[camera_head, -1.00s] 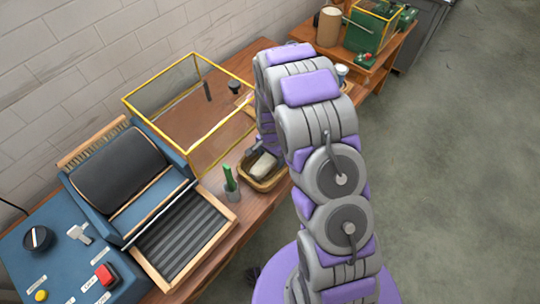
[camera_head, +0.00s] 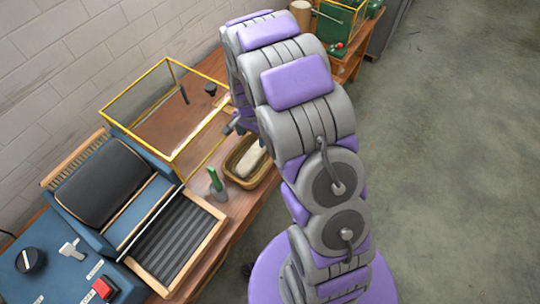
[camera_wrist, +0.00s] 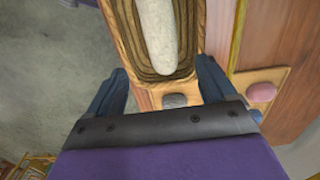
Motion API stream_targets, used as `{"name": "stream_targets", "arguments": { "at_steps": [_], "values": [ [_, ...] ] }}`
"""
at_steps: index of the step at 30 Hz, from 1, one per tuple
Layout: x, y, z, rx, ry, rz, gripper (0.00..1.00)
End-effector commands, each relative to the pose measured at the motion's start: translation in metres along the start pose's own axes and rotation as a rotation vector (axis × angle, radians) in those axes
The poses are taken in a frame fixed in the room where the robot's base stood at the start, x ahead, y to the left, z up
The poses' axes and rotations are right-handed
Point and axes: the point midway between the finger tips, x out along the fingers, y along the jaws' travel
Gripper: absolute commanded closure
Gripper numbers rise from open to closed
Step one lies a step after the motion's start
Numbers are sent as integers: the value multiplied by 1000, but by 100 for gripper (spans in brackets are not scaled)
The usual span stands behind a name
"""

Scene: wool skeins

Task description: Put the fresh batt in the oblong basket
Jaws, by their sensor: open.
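The fresh batt, a pale cream roll (camera_head: 250,160), lies inside the oblong wicker basket (camera_head: 233,176) on the wooden bench. In the wrist view the batt (camera_wrist: 157,35) lies lengthwise within the basket (camera_wrist: 118,25), inside its woven rim. My gripper (camera_wrist: 160,85) is open and empty, its dark blue fingers spread wide apart just off the near end of the basket. In the head view the gripper (camera_head: 238,122) is partly hidden by my arm, beyond the basket and apart from the batt.
A blue carding machine (camera_head: 110,200) with a ribbed tray (camera_head: 172,240) fills the bench's left. A yellow-framed clear box (camera_head: 165,110) stands behind the basket. A small cup with a green-handled tool (camera_head: 217,186) stands beside the basket. A pink lump (camera_wrist: 262,92) lies on a small board.

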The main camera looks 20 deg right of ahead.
Motion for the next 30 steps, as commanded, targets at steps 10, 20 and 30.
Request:
{"name": "stream_targets", "arguments": {
  "at_steps": [10, 20, 30],
  "values": [
    [-63, 31, 22, -133, -10, 11, 16],
    [-150, 104, 78, -395, -51, 37, 16],
    [-207, 192, 146, -676, -100, 56, 16]
  ]
}}
